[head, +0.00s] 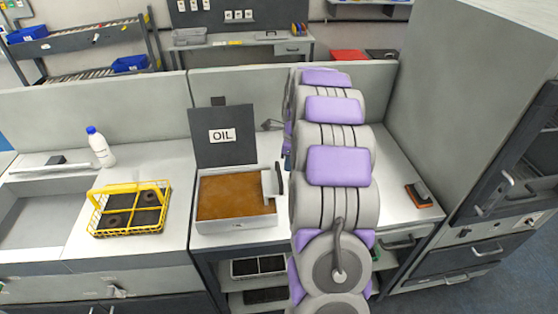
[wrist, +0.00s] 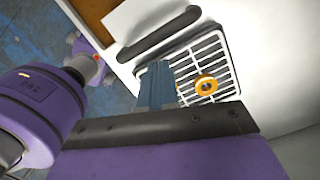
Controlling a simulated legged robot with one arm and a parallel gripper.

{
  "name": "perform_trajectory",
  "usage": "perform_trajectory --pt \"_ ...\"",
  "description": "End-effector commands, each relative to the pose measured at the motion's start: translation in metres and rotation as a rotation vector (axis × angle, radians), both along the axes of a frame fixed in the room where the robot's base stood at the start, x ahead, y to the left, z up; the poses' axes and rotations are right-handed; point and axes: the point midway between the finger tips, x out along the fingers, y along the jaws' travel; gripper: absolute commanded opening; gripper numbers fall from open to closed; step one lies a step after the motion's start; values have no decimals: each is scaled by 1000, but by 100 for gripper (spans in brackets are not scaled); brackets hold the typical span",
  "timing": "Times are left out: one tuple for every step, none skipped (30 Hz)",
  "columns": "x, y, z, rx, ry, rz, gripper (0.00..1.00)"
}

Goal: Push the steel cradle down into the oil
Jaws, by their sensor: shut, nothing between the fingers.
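The oil bath (head: 201,228) is a pale box of brown oil (head: 236,195) with its dark lid (head: 222,165) open and labelled OIL. The steel cradle's pale plate (head: 267,184) and dark handle (head: 279,179) show at the bath's right end; my arm hides what lies beyond. In the wrist view the slotted cradle (wrist: 226,82) holds an orange ring (wrist: 205,85), beside the dark handle (wrist: 157,34). Brown oil (wrist: 92,10) shows past the plate. My gripper (wrist: 157,84) is shut and empty, its fingers over the cradle's near-left edge; contact is unclear. It is hidden in the head view.
A yellow wire basket (head: 91,213) with dark round parts stands left of the bath, near a white bottle (head: 99,147) with a blue cap. A small dark-and-orange object (head: 418,196) lies on the right counter. A tall grey cabinet (head: 455,90) bounds the right.

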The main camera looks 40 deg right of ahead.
Motion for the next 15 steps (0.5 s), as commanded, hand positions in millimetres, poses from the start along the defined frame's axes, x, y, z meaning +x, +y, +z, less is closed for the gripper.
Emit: perform_trajectory --pt "0 -1 3 -1 -2 0 0" --pt "0 -1 6 -2 -3 0 0" --pt "0 -1 10 -3 -4 0 0" --pt "0 -2 14 -4 -4 -1 0" --pt "0 -2 19 -4 -6 -1 0" --pt "-1 -3 27 -4 -6 -1 0" --pt "-1 -3 32 -4 -4 -1 0" --pt "-2 -3 39 -3 -4 0 0" --pt "-2 -4 47 -3 -4 0 0" --pt "-3 -5 54 -4 -4 -1 0" --pt "-3 -5 61 -4 -4 -1 0" --pt "-4 -6 70 -3 -4 0 0" --pt "-4 -7 77 -3 -4 0 0" --pt "-4 -7 84 -4 -4 -1 0" --pt "-5 -8 93 -4 -4 -1 0"
